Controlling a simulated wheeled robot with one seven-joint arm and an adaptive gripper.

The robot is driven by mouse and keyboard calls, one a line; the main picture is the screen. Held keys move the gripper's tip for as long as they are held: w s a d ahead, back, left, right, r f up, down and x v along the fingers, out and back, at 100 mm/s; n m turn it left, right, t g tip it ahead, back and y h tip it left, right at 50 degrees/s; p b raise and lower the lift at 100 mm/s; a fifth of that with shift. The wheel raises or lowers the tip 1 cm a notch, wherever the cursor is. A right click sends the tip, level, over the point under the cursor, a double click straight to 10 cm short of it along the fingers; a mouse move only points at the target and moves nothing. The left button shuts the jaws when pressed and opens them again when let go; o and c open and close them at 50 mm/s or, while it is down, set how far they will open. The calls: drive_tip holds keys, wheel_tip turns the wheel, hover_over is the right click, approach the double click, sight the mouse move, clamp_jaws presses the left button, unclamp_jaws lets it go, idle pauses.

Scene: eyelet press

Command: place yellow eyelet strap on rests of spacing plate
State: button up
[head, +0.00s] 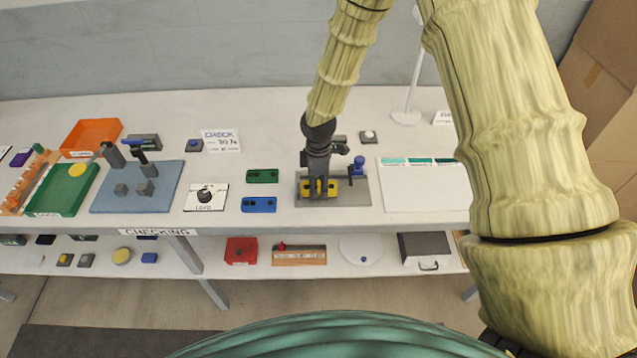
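The yellow eyelet strap (333,187) is at the grey spacing plate (352,199), near the middle of the table. My gripper (320,190) points down over the strap, and yellow shows on both sides of its fingers. The fingers hide the strap's middle and much of the plate's rests. I cannot tell whether the fingers are closed on the strap, or whether the strap touches the rests. A blue knob (357,163) stands at the plate's back right.
A green strap (262,176) and a blue strap (259,205) lie left of the plate. A white sheet (420,190) lies to the right. Farther left are a LOAD card (206,205), a blue checking base (168,190), a green tray (65,205) and an orange tray (91,124).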

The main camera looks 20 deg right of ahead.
sight(318, 187)
drive_tip(key=shift+o, duration=0.2)
wheel_tip(318, 187, up, 12)
drive_tip(key=b, duration=0.4)
drive_tip(key=shift+r, duration=0.15)
idle(0.5)
